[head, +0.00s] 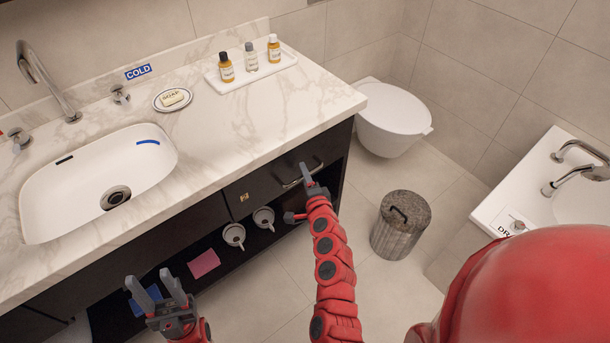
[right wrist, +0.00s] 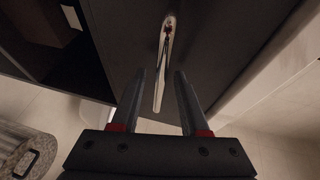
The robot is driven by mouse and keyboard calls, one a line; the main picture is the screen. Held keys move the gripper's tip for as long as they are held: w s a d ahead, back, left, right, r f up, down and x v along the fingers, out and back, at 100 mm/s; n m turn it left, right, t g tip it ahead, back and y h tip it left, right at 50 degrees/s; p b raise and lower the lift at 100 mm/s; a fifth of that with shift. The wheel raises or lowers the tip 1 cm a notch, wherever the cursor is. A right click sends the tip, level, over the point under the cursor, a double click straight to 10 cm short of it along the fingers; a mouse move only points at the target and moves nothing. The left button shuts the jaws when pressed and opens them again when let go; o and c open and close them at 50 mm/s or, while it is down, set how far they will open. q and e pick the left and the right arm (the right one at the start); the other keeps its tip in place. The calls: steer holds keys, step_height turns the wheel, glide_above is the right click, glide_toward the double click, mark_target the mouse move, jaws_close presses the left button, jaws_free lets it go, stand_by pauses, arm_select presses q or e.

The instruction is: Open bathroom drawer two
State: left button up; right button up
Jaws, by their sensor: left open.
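The dark drawer front (head: 262,192) with a small tan label (head: 244,198) sits under the marble counter at its right end and looks closed. Its metal bar handle (head: 302,176) also shows in the right wrist view (right wrist: 166,45). My right gripper (head: 306,172) is at this handle; in the right wrist view its two fingers (right wrist: 165,78) are apart, with the handle's near end between the tips, closer to the left finger. My left gripper (head: 158,284) is open and empty, low in front of the cabinet. My right gripper hides part of the handle.
The marble counter (head: 205,125) holds a sink, soap dish and bottle tray. A metal bin (head: 400,228) stands right of my right arm, a toilet (head: 392,120) behind. Floor between is clear.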

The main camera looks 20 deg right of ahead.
jaws_close()
stand_by(1.3)
